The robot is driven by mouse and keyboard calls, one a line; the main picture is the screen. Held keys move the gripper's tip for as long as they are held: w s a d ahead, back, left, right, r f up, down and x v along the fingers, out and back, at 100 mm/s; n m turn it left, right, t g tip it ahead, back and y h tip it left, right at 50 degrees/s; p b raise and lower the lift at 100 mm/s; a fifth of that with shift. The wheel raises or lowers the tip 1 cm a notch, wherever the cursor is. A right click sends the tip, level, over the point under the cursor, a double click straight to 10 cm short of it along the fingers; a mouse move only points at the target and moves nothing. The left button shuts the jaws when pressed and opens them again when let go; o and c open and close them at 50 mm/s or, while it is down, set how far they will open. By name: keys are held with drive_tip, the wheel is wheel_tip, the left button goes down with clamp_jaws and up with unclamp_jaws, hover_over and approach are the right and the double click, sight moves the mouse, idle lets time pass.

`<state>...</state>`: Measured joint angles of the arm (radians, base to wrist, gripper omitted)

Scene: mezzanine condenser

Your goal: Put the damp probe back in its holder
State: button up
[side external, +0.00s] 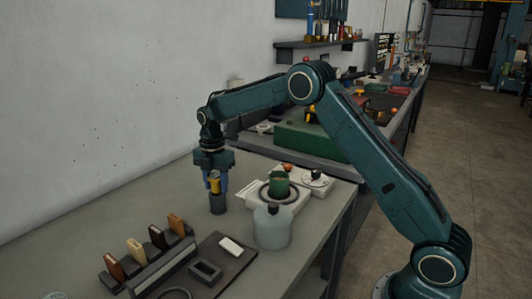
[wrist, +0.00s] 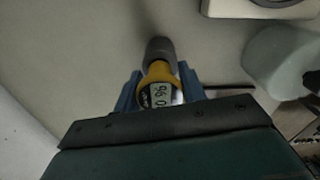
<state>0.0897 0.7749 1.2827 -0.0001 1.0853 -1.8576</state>
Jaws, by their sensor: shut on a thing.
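The damp probe has a yellow body (side external: 214,184) with a small digit display (wrist: 159,95) that faces the wrist camera. My gripper (side external: 214,181) is shut on it, with blue fingers on both sides. A dark grey cylinder (side external: 218,203) is directly below the yellow body, and it also shows in the wrist view (wrist: 158,48). I cannot tell whether this cylinder is the probe's lower part or a separate cup, or whether it touches the bench. A dark tray (side external: 238,261) at the front holds an open rectangular frame (side external: 205,270); which item is the holder is unclear.
A pale bottle (side external: 272,229) stands right of the gripper. Behind it, a green mug (side external: 278,184) sits on a white device. Several handled tools (side external: 157,238) stand in a row at the front left. The bench (side external: 150,203) left of the gripper is clear up to the wall.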

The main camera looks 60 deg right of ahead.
drive_tip(key=shift+f, duration=0.15)
drive_tip(key=o, duration=1.1)
wheel_tip(320, 180, up, 14)
idle(0.4)
